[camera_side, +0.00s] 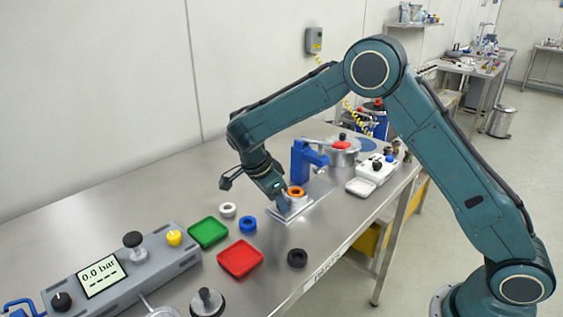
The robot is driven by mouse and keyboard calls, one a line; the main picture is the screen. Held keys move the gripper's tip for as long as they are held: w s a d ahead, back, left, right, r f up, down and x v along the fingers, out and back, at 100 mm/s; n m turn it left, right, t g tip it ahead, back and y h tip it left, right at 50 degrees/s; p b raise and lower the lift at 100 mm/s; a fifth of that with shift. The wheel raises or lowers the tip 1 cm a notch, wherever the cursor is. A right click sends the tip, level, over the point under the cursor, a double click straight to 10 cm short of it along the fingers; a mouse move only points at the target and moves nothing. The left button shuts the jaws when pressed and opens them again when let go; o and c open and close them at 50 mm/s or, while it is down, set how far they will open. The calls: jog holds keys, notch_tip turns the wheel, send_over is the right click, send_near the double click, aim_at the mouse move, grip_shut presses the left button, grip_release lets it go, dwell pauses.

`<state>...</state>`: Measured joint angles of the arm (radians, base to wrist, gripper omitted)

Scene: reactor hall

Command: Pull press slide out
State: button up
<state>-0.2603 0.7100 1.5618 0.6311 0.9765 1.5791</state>
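The blue press (304,160) stands upright on a flat metal base near the middle of the table. Its pale slide (292,214) reaches toward the front left from under the press. An orange ring (296,190) sits on a light round holder (298,201) on the slide, in front of the press column. My gripper (283,205) points down at the left side of this holder, low over the slide. Its fingertips are small and partly hidden, so I cannot tell whether they are open or shut, or whether they touch the holder.
A green tray (208,233), a red tray (240,259), a white ring (228,210), a blue ring (248,225) and a black ring (297,258) lie in front. A grey control panel (125,275) reads 0.0 bar. A metal pot (342,152) and white box (372,171) stand behind right.

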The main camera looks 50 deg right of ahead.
jog(key=v, duration=1.1)
jog(key=shift+a+r, duration=0.2)
jog(key=shift+r, duration=0.15)
dwell(0.3)
jog(key=shift+r, duration=0.1)
jog(key=shift+r, duration=0.1)
dwell(0.4)
jog(key=s+d+r+n+t+y, duration=0.1)
jog(key=s+d+r+n+t, duration=0.3)
jog(key=s+d+r+n, duration=0.85)
jog(key=s+a+f+n+t+y, duration=0.1)
jog(key=s+a+f+n, duration=0.1)
jog(key=s, duration=0.4)
jog(key=s+a+f+n+t+y, duration=0.1)
jog(key=s+a+n, duration=0.1)
jog(key=s, duration=0.4)
jog(key=s+a+f+n+y, duration=0.1)
jog(key=s+a+f+n, duration=0.1)
jog(key=s+n, duration=0.2)
jog(key=s, duration=0.3)
jog(key=shift+f+t, duration=0.3)
jog(key=shift+t, duration=0.1)
